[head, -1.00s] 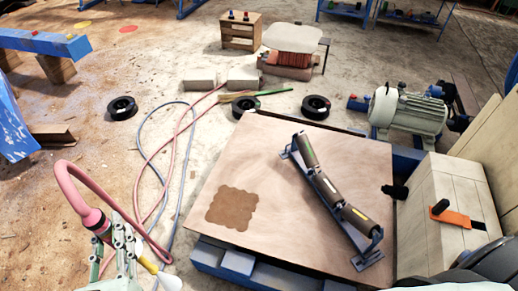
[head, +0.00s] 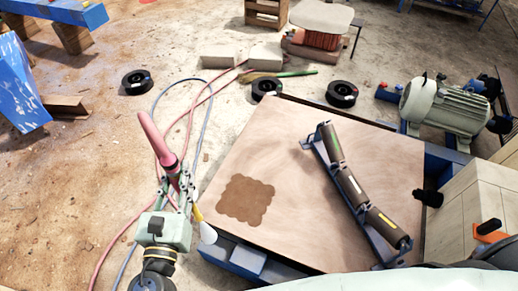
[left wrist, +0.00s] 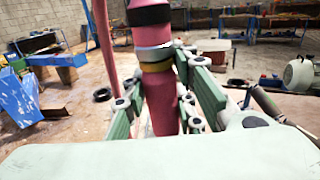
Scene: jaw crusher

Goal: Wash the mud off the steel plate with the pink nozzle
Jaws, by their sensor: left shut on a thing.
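The steel plate (head: 290,240) is a broad, brownish sheet on blue supports in the head view. A brown, wavy-edged patch of mud (head: 245,202) lies on its left part. My left gripper (head: 178,186) is shut on the pink nozzle (head: 170,160), left of the plate's left edge. A yellow and white tip (head: 207,232) points down and right, near the plate's front left edge. In the left wrist view, the nozzle (left wrist: 162,105) stands between the green fingers, with dark and yellow bands. My right gripper is not in view.
A roller frame (head: 350,190) lies across the plate's right part. A motor (head: 445,103) stands beyond it at the right. Pink and blue hoses (head: 187,110) trail over the floor behind my left gripper. Black rings (head: 137,82) and grey blocks (head: 218,57) lie farther back.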

